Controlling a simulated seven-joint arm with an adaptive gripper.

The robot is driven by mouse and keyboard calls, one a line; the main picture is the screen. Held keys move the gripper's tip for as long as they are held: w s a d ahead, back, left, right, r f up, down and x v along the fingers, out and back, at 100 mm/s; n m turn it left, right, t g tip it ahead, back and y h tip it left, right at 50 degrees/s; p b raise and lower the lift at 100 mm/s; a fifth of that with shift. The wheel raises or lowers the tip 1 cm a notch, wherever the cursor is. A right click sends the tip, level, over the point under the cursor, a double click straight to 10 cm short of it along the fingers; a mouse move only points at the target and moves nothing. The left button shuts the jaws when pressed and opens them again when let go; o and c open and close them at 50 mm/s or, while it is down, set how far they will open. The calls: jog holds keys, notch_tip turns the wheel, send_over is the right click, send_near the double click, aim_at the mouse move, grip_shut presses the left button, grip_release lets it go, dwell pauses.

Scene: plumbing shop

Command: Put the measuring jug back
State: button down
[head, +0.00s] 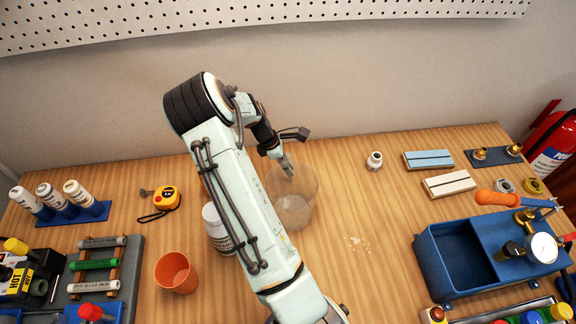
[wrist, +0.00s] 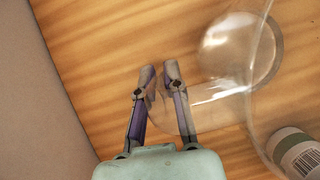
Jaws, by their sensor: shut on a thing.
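The measuring jug (head: 293,208) is clear and stands near the middle of the wooden table in the head view, partly behind my arm. In the wrist view the clear jug (wrist: 235,62) fills the upper right. My gripper (head: 288,169) is at the jug's back side. In the wrist view my gripper (wrist: 160,78) has its fingers close together with a clear part of the jug, apparently its handle, between them. Whether the jug's base touches the table cannot be told.
A white bottle (head: 216,228) stands left of the jug, partly behind my arm; an orange cup (head: 176,272) stands nearer the front. A tape measure (head: 166,197) lies left. A blue tray (head: 460,262) with a gauge is right. Small whitish marks (head: 358,244) lie on otherwise clear table.

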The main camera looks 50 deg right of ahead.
jog(key=shift+f, duration=0.15)
jog(key=c, duration=1.2)
grip_release()
jog(key=v, duration=1.2)
jog(key=s+a+r+m+t+y, duration=0.15)
jog(key=a+r, duration=0.25)
jog(key=a, duration=0.4)
jog(key=s+a+r+m+t+y, duration=0.1)
jog(key=s+a+r+m+y, duration=0.15)
jog(key=a, duration=0.55)
jog(key=s+a+m, duration=0.1)
jog(key=s+a, duration=0.3)
jog(key=s+a+r+m, duration=0.1)
jog(key=s+a, duration=0.3)
jog(key=s, duration=0.1)
jog(key=s+a+r+m+t, duration=0.1)
jog(key=s+a, duration=0.3)
jog(key=a, duration=0.1)
jog(key=shift+s+r+h, duration=0.15)
jog(key=shift+s+h, duration=0.1)
jog(key=shift+h, duration=0.05)
